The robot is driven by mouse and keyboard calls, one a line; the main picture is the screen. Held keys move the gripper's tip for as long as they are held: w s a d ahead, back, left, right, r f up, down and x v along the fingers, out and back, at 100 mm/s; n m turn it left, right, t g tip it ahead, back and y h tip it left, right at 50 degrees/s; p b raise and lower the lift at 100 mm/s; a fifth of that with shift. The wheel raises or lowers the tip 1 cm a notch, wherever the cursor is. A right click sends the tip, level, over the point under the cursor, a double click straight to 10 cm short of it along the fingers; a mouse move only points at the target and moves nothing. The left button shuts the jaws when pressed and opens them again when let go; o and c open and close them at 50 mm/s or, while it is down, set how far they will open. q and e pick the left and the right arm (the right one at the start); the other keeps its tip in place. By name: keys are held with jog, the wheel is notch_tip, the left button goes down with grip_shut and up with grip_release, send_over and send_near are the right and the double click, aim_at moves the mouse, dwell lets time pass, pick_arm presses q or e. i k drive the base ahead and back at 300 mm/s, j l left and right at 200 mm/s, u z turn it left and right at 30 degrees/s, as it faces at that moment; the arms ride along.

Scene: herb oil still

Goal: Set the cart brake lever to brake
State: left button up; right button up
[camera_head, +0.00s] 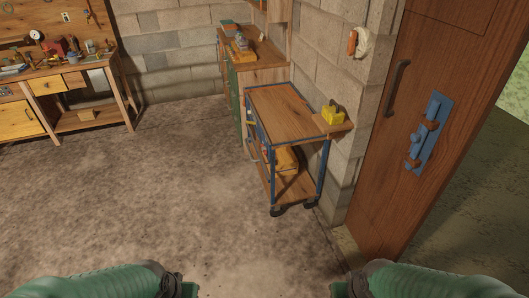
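The cart (284,107) has a wooden top, a blue frame, a lower wooden shelf and dark wheels. It stands against the block wall, right of centre and some way ahead of me. The brake lever cannot be made out for certain at this distance. My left gripper (183,288) is at the bottom edge, left of centre, mostly cut off by the frame. My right gripper (340,288) is at the bottom edge, right of centre, also mostly cut off. Both are far from the cart. Whether they are open or shut does not show.
A yellow object (333,115) sits at the cart's right end. A wooden door (385,130) with a blue bolt (428,132) stands at the right. A green cabinet (235,95) is behind the cart. A workbench (70,75) is at the far left. The floor (160,190) between is clear.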

aim_at(263, 150)
jog(key=i+j+u, duration=0.2)
jog(key=i, duration=1.2)
jog(key=i+j+u, duration=0.15)
jog(key=i, duration=1.3)
